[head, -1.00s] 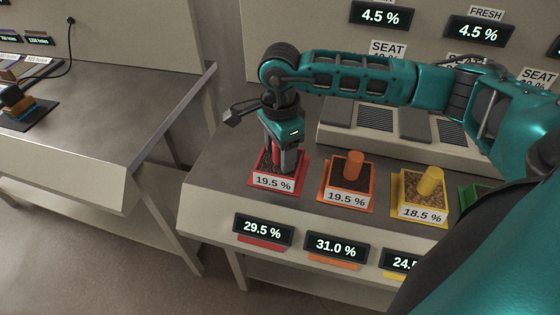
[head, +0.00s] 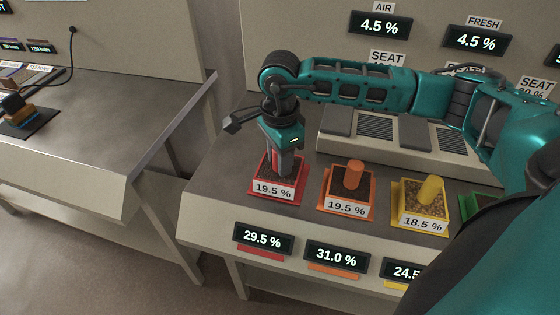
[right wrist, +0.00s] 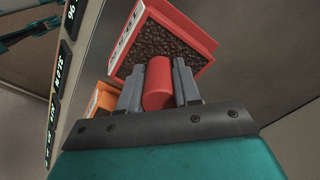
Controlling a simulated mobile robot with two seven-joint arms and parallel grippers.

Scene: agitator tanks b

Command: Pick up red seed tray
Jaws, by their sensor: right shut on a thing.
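The red seed tray (head: 296,196) is a small square box filled with dark brown grains, with a red upright post in its middle and a "19.5 %" label on its front. It is at the left end of the row of trays on the bench. My right gripper (head: 280,172) points down over it, and its fingers are shut on the red post. In the right wrist view the red post (right wrist: 158,84) sits between the two fingers, with the tray (right wrist: 196,42) beyond it. Whether the tray touches the bench is hard to tell. My left gripper is not in view.
An orange tray (head: 346,208) stands close to the right of the red one, then a yellow tray (head: 422,222) and a partly hidden green tray (head: 476,203). A raised grey unit (head: 350,146) stands behind. The bench (head: 215,190) is bare to the left.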

